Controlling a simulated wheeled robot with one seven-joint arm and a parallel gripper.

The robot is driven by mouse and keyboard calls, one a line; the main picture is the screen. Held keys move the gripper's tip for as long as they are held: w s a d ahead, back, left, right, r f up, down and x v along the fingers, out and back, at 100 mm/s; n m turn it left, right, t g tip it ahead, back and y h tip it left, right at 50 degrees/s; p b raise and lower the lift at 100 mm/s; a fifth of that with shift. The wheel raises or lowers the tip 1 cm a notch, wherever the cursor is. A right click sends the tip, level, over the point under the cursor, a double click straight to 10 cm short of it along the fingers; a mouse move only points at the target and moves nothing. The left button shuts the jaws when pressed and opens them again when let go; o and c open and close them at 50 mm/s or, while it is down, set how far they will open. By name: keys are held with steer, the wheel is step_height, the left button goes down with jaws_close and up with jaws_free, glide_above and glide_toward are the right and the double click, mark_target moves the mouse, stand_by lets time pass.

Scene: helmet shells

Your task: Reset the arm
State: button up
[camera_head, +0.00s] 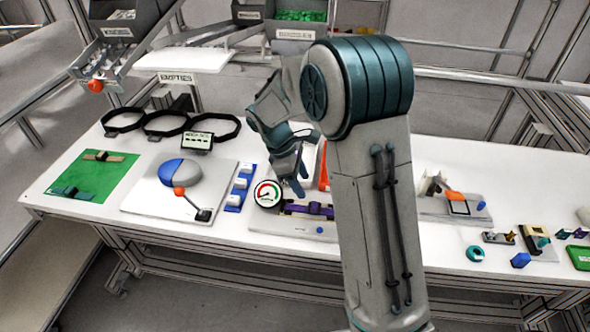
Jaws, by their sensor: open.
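My arm rises from the bottom right of the centre and bends over at the top, in front of the workbench (75,213). My gripper (297,180) hangs down over the middle of the bench, its fingers pointing down, close to a round gauge with a coloured dial (268,194). The fingers look apart with nothing seen between them. I cannot tell how high they are above the bench. My forearm hides part of the bench right of the gripper.
A green mat (101,179) with small clamps lies at the left. A fixture with a blue and grey dome (180,172) stands beside blue blocks (240,187). Black rings (165,124) sit at the back. Bins (296,18) hang above. Small parts and another fixture (455,204) lie right.

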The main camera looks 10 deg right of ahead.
steer(key=shift+v, duration=2.2)
